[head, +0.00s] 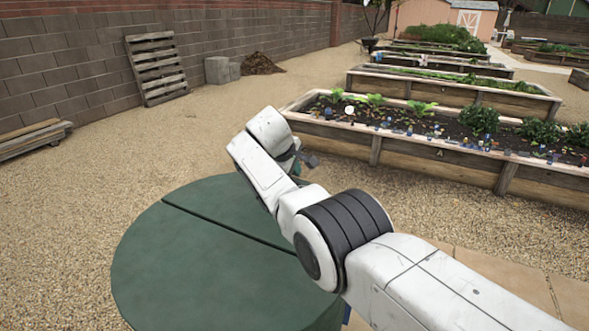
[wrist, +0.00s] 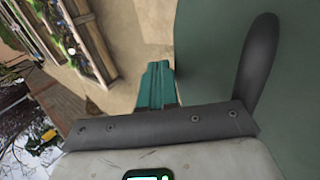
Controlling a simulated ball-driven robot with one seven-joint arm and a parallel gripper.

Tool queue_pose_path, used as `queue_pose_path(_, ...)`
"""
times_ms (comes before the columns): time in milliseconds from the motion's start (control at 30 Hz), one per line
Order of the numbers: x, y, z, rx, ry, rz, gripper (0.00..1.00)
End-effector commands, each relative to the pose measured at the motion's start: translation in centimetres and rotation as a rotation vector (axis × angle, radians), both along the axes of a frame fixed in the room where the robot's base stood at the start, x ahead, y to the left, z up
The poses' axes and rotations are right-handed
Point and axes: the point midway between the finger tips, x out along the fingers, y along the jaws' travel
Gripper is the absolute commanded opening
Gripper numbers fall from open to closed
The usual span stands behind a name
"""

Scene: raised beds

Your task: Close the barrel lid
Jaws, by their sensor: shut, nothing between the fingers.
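The round dark green barrel lid (head: 185,260) fills the lower left of the head view. A dark straight seam crosses it, and both sides of the seam look nearly flat; I cannot tell whether it is fully closed. My arm hides its right part. The barrel's body is not clearly seen. My gripper (head: 297,168) is mostly hidden behind my wrist, near the lid's far right edge. In the wrist view the teal fingers of my gripper (wrist: 155,82) are together and empty, beside the green surface (wrist: 205,45). I cannot tell whether they touch it.
Planted raised beds (head: 440,145) stand beyond my arm on the right. A wooden pallet (head: 157,68) leans on the block wall (head: 60,60), near grey blocks (head: 220,70) and a soil heap (head: 262,64). Open gravel (head: 90,190) lies left of the lid.

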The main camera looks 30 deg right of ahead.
Motion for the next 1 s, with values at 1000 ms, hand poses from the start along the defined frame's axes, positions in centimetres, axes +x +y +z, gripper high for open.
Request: queue_pose_path(1000, -0.1, 0.0, 11.5, 0.0, -0.003, 0.0, 0.0)
